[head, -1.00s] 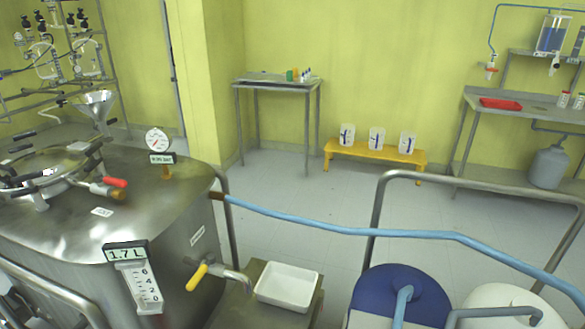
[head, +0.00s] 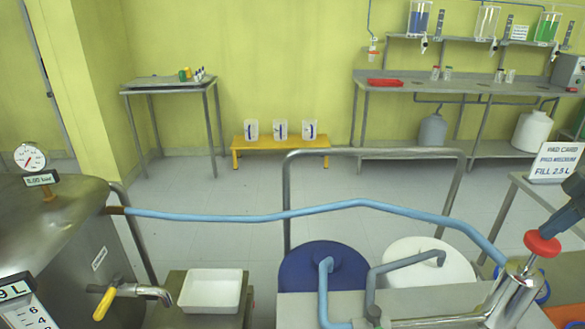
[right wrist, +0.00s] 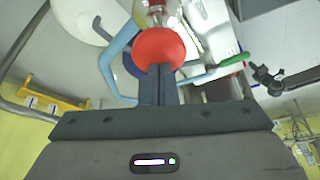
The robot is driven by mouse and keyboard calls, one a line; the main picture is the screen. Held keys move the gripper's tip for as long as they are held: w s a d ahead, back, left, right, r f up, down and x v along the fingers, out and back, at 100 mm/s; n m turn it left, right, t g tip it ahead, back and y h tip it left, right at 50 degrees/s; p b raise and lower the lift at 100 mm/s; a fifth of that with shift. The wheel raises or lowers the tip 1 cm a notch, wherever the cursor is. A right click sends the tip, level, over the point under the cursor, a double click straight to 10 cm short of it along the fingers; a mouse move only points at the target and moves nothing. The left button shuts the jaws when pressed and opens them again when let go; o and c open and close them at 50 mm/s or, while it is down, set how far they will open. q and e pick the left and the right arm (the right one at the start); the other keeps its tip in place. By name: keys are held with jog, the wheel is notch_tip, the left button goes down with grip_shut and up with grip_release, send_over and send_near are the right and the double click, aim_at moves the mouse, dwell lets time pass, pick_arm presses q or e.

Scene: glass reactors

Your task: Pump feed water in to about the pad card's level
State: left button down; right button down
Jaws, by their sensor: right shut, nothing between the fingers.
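The hand pump (head: 515,290) stands at the lower right with its red knob (head: 542,243) on top of the rod. My right gripper (head: 556,220) is shut and empty, with its fingertips at the top of the knob. In the right wrist view the shut fingers (right wrist: 158,72) meet the red knob (right wrist: 158,47). The white pad card (head: 556,162) reads "FILL 2.5 L". The steel vessel (head: 60,235) has a level display (head: 15,291), cut by the left edge; only "9 L" shows. A blue hose (head: 300,213) runs from the vessel towards the pump. My left gripper is out of view.
A blue drum (head: 300,272) and a white drum (head: 405,250) stand beside the pump bench. A metal rail (head: 370,152) rises behind the drums. Open floor lies beyond.

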aim_at(546, 242)
notch_tip(546, 242, down, 4)
jog(key=shift+r+b, duration=0.15)
jog(key=shift+b, duration=1)
jog(key=shift+r, duration=0.15)
notch_tip(546, 242, up, 8)
jog(key=p, duration=0.5)
jog(key=shift+r, duration=0.25)
jog(key=shift+f, duration=0.1)
notch_tip(546, 242, down, 9)
jog(key=b, duration=0.7)
notch_tip(546, 242, up, 9)
jog(key=p, duration=0.6)
